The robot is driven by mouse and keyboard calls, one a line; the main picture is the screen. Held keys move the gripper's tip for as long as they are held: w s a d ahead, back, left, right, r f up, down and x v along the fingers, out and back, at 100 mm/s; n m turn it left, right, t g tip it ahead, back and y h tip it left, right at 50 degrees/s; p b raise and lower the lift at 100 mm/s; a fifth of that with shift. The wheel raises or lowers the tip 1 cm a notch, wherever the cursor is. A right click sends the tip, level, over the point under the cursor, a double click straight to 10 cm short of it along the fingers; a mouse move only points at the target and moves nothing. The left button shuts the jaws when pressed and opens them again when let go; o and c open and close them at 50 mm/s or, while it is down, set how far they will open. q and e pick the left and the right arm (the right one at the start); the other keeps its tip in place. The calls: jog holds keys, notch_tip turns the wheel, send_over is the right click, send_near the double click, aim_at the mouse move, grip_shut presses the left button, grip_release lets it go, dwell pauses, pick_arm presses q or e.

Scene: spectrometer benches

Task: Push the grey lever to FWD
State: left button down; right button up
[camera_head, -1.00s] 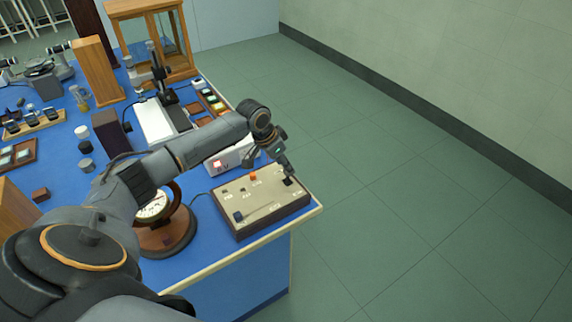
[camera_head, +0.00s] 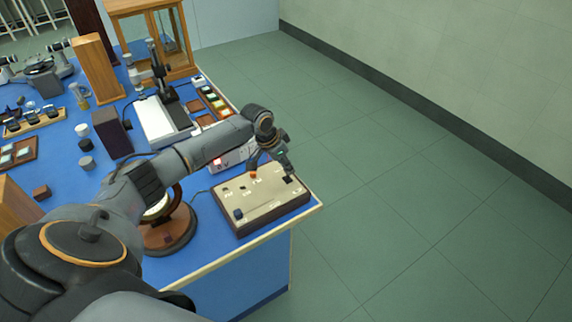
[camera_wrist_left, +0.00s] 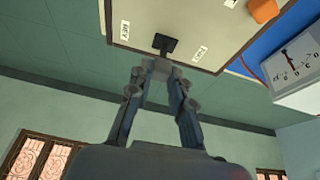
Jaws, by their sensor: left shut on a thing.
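The beige control box (camera_head: 262,204) with dark sides sits at the front right corner of the blue bench. Near its far right corner is a dark lever mount (camera_head: 288,180). My left gripper (camera_head: 287,172) is over that corner. In the wrist view its fingertips (camera_wrist_left: 160,67) are closed together right at the mount, shut on the grey lever. The fingers hide most of the lever, so its exact tilt cannot be told.
An orange knob (camera_head: 253,174) stands on the box near my gripper, with a black knob (camera_head: 238,214) at its near left. A white meter box (camera_wrist_left: 296,72) is just behind. A round dial on a wooden base (camera_head: 172,236) stands left. Open floor lies right.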

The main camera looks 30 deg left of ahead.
pick_arm(q)
jog(key=shift+a, duration=0.1)
jog(key=shift+w+a+f+h+b, duration=0.3)
jog(key=shift+a+h+b, duration=0.2)
jog(key=shift+h+b, duration=0.3)
jog(key=h+b, duration=0.1)
jog(key=b, duration=0.1)
jog(key=a+g+b, duration=0.1)
jog(key=n+h+b, duration=0.1)
jog(key=b, duration=0.1)
jog(key=shift+w+a+f+h+b, duration=0.3)
jog(key=shift+w+a, duration=0.05)
jog(key=shift+w, duration=0.05)
jog(key=shift+a+r+g+h+b, duration=0.1)
jog(key=shift+a+g+h+b, duration=0.25)
jog(key=shift+b, duration=0.45)
jog(key=shift+d, duration=0.1)
jog(key=c, duration=1.2)
grip_release()
jog(key=shift+r, duration=0.15)
jog(key=v, duration=1.2)
